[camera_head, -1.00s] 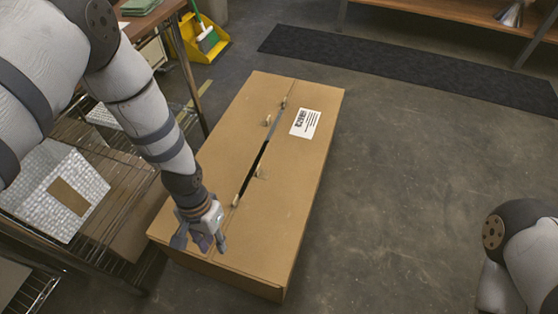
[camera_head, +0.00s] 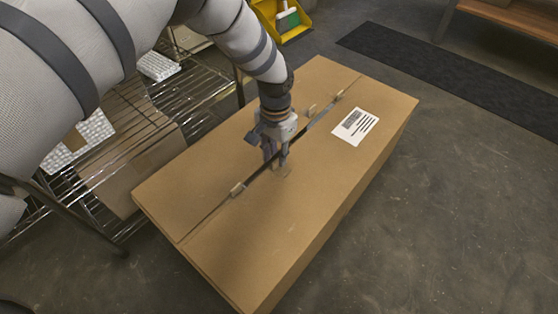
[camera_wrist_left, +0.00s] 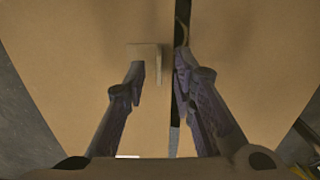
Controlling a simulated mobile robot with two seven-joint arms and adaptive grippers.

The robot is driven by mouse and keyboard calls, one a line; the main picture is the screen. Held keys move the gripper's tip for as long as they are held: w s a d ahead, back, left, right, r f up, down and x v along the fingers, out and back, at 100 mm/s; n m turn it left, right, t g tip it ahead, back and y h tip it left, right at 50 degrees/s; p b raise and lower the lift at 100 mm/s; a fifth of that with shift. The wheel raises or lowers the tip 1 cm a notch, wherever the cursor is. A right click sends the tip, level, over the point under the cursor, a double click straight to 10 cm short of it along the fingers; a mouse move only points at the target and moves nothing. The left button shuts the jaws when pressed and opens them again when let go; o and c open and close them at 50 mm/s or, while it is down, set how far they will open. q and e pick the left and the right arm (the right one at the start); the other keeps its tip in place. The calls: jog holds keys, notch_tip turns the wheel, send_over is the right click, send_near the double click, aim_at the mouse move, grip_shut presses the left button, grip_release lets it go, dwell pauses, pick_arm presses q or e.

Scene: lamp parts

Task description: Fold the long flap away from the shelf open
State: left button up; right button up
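A closed brown cardboard box (camera_head: 215,180) lies on the floor with a dark slit between its two long flaps. The long flap away from the shelf (camera_head: 330,165) carries a white label (camera_head: 355,126). My left gripper (camera_head: 276,163) points down at the middle of the slit. In the left wrist view its fingers (camera_wrist_left: 162,68) are apart, one at a small tan tab (camera_wrist_left: 145,51) on the labelled flap, the other over the slit. The tab seems to sit between the fingers, not clearly gripped. The tab is mostly hidden in the head view. My right gripper is out of view.
A wire shelf (camera_head: 180,98) with cartons stands close along the box's left side. More small tabs (camera_head: 237,188) sit along the slit. A yellow dustpan (camera_head: 283,22) and a dark mat (camera_head: 450,70) lie beyond. The floor right of the box is clear.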

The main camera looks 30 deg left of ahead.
pick_arm(q)
jog(key=shift+f, duration=0.9)
grip_shut()
